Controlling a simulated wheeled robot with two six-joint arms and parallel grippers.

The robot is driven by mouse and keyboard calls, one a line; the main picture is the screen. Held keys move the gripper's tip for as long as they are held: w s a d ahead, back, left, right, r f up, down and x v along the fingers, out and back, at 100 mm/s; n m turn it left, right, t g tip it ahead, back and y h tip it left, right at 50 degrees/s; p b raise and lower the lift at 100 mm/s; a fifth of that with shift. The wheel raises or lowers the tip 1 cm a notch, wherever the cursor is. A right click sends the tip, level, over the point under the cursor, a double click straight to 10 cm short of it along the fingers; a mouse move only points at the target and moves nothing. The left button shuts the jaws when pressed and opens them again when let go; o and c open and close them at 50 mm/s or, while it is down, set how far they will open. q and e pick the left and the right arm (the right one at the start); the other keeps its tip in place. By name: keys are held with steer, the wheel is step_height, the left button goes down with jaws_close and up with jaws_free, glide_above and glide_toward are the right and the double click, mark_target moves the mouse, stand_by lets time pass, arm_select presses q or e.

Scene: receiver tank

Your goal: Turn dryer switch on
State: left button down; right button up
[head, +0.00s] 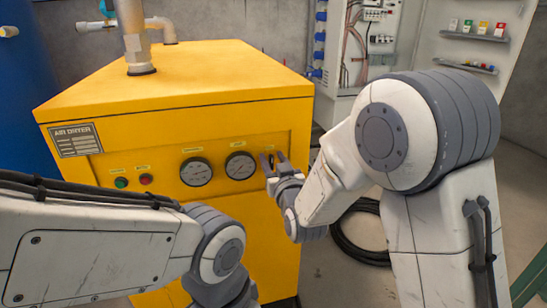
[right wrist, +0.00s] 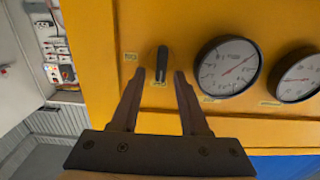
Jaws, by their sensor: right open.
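The yellow air dryer (head: 205,80) stands in front of me with its gauge panel facing me. The dryer switch (right wrist: 162,63) is a dark lever on the panel, with small labels by it. In the right wrist view the lever lies roughly vertical in the picture. My right gripper (head: 274,156) is open at the panel's right end; in the right wrist view its fingertips (right wrist: 160,73) are on either side of the lever's lower part. I cannot tell whether they touch it. My left arm shows at lower left, but its gripper is not in view.
Two round gauges (head: 196,171) sit left of the switch, with a green button (head: 121,182) and a red button (head: 146,179) further left. A pipe (head: 133,35) rises from the dryer top. An open electrical cabinet (head: 375,45) stands behind; a black hose coil (head: 362,240) lies on the floor.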

jaws_close()
